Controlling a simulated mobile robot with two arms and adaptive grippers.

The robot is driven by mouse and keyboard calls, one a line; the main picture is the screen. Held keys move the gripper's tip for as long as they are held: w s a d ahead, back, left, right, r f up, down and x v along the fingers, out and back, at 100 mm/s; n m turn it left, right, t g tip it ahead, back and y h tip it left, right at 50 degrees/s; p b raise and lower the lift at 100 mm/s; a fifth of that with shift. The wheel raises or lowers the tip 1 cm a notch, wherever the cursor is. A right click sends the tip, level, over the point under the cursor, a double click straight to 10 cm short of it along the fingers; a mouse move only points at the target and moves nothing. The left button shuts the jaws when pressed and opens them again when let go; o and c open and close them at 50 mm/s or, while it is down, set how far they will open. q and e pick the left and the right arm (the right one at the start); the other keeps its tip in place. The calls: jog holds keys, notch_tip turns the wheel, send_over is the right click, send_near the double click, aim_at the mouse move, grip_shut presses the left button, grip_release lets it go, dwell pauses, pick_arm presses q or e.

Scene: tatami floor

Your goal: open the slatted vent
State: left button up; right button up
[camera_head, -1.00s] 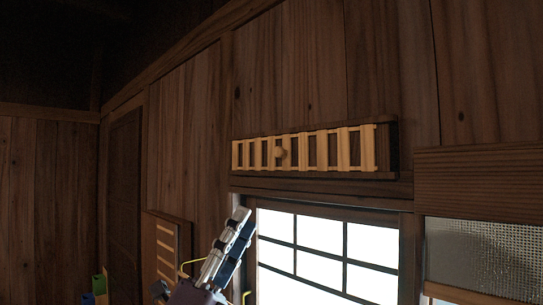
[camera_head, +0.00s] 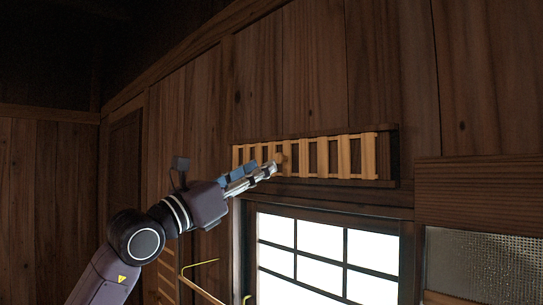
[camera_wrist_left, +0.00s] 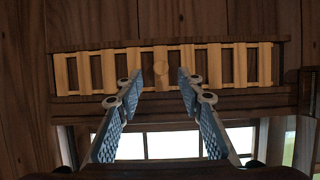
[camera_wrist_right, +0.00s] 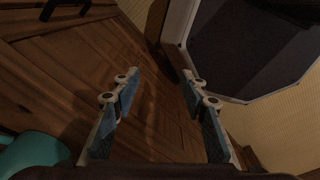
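The slatted vent (camera_head: 345,157) is a long row of light wooden slats in a dark frame, high on the plank wall above a window. My right gripper (camera_wrist_right: 160,75) is open and empty, over the floor, seen only in the right wrist view.
A bright paned window (camera_head: 320,258) lies right below the vent. A yellow hook-like rod (camera_head: 200,265) stands below my left arm. A wire-glass panel (camera_head: 480,260) is at the right. A teal object (camera_wrist_right: 35,153) lies low left in the right wrist view.

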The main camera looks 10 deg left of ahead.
aim_at(277, 158)
pick_arm(q)
jog(key=p+x, duration=0.2)
jog(key=x, duration=0.3)
jog(key=shift+d, duration=0.1)
